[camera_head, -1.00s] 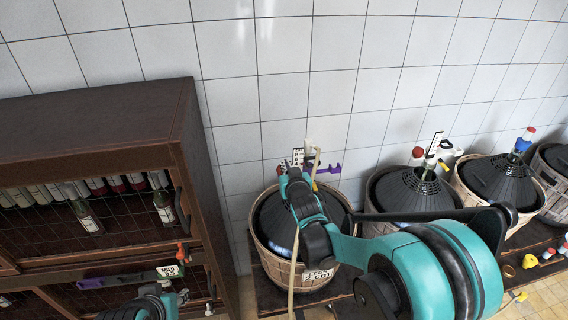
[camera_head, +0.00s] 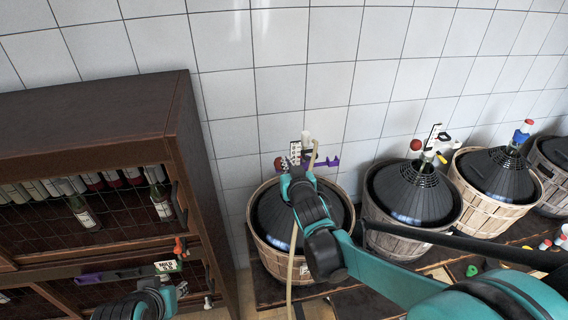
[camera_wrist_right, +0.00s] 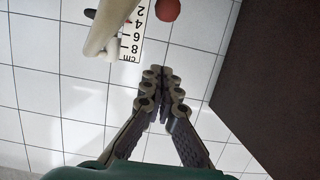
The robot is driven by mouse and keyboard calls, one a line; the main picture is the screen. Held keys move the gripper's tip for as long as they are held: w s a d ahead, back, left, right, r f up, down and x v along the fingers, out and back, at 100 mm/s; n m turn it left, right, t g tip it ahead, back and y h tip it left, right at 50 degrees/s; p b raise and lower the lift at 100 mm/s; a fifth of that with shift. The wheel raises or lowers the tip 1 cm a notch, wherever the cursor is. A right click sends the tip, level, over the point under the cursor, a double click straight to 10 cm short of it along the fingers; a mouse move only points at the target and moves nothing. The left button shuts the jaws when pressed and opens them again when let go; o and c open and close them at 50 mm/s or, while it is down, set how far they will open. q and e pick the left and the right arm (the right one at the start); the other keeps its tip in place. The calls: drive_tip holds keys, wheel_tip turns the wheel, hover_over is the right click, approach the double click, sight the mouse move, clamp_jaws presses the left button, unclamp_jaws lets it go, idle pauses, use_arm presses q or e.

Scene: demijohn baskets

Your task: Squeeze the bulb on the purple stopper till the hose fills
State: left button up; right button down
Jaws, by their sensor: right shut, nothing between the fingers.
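The purple stopper (camera_head: 325,162) shows in the head view at the neck of the left dark demijohn (camera_head: 272,215), partly hidden by my right gripper. A red bulb (camera_head: 281,164) sits just left of it, and it also shows at the top of the right wrist view (camera_wrist_right: 168,10). A pale hose (camera_head: 291,265) hangs down the front of the basket; a pale tube end (camera_wrist_right: 100,28) is in the wrist view beside a cm scale (camera_wrist_right: 133,35). My right gripper (camera_wrist_right: 161,72) is shut and empty, below the bulb in that view and apart from it. My left gripper (camera_head: 160,292) is at bottom left, its fingers unclear.
More demijohns in baskets stand to the right; one has a red bulb (camera_head: 416,145) and a scale (camera_head: 434,138), another a blue-and-red top (camera_head: 522,134). A dark bottle cabinet (camera_head: 120,110) fills the left. A tiled wall is behind. Small coloured items lie at far right.

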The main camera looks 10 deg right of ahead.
drive_tip(key=shift+w+r, duration=0.1)
drive_tip(key=shift+r, duration=0.05)
drive_tip(key=b, duration=0.1)
hover_over(280, 163)
drive_tip(key=s, duration=0.1)
wheel_tip(280, 163, down, 2)
drive_tip(key=shift+w+d+f+b, duration=0.15)
drive_tip(key=shift+f+b, duration=0.3)
drive_tip(key=shift+f, duration=1.75)
